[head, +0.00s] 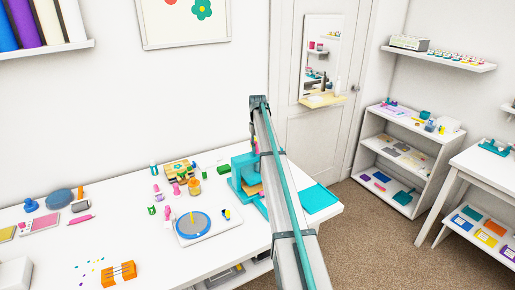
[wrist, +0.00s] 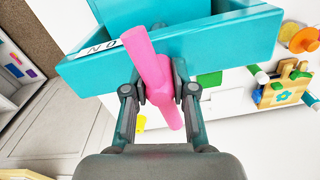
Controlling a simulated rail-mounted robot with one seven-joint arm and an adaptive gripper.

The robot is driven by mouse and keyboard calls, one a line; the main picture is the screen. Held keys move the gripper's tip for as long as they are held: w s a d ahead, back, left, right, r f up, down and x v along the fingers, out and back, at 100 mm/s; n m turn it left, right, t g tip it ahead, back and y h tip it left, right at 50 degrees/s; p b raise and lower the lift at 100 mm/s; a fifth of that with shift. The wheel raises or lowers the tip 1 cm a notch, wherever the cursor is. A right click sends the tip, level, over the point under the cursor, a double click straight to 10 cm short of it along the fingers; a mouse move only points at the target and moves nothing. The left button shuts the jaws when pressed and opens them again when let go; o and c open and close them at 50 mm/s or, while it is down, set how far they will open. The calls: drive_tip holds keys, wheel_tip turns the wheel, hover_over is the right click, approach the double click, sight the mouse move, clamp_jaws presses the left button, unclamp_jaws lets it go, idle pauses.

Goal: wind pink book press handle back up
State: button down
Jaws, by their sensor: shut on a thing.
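The teal book press (head: 238,182) stands on the white table, partly hidden behind my arm in the head view. In the wrist view its teal frame (wrist: 225,38) fills the top, with a white strip of dark letters on its face. The pink handle (wrist: 139,44) is a bar with a thicker middle, lying at a slant in front of the frame. My gripper (wrist: 160,90) is shut on the handle's middle, one finger on each side. My gripper and the handle cannot be made out clearly in the head view.
A teal mat (head: 319,199) lies right of the press. A blue round turntable (head: 193,225), a wooden box (head: 179,172) and several small tools stand to its left. An orange rack (head: 118,274) is at the front left. A white shelf (head: 423,140) stands farther right.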

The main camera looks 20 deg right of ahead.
idle(0.5)
drive_tip(key=c, duration=0.9)
unclamp_jaws()
wheel_tip(320, 180, up, 12)
